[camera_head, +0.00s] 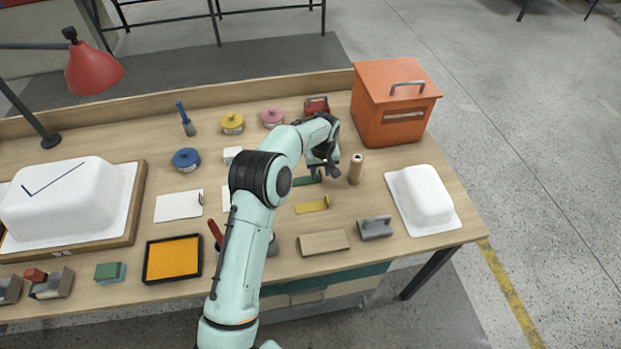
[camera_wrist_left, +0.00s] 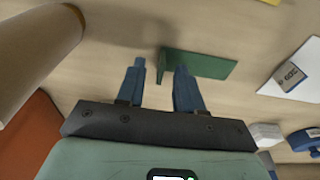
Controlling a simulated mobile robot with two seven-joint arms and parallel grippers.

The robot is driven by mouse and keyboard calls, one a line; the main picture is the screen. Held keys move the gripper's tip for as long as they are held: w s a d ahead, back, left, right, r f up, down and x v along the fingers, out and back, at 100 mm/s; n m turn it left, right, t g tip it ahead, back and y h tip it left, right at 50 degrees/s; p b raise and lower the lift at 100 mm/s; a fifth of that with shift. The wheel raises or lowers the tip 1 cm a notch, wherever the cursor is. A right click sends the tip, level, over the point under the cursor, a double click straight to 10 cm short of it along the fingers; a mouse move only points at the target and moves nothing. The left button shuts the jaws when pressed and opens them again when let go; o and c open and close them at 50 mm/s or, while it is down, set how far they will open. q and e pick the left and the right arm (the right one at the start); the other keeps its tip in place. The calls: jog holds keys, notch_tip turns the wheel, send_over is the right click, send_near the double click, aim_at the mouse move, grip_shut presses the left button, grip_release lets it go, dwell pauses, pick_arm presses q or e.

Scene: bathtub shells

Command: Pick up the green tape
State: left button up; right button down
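The green tape (camera_head: 306,181) shows as a green L-shaped strip on the wooden table, partly hidden by my left arm in the head view. In the left wrist view the green tape (camera_wrist_left: 205,64) lies just beyond the fingertips. Its short upright end shows between the fingers, and its long part runs right behind the right finger. My left gripper (camera_wrist_left: 160,68) is open, with its fingers apart and empty; in the head view the gripper (camera_head: 322,174) is low over the table beside the strip. Contact cannot be told. My right gripper is not in view.
A brown cylinder (camera_head: 356,169) stands close right of the gripper. A yellow L-shaped strip (camera_head: 312,205) lies nearer the front. An orange box (camera_head: 392,108) stands at the back right. A white shell (camera_head: 425,192) is at the right. Small clear table patches lie between these.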

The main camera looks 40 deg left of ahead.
pick_arm(q)
grip_shut()
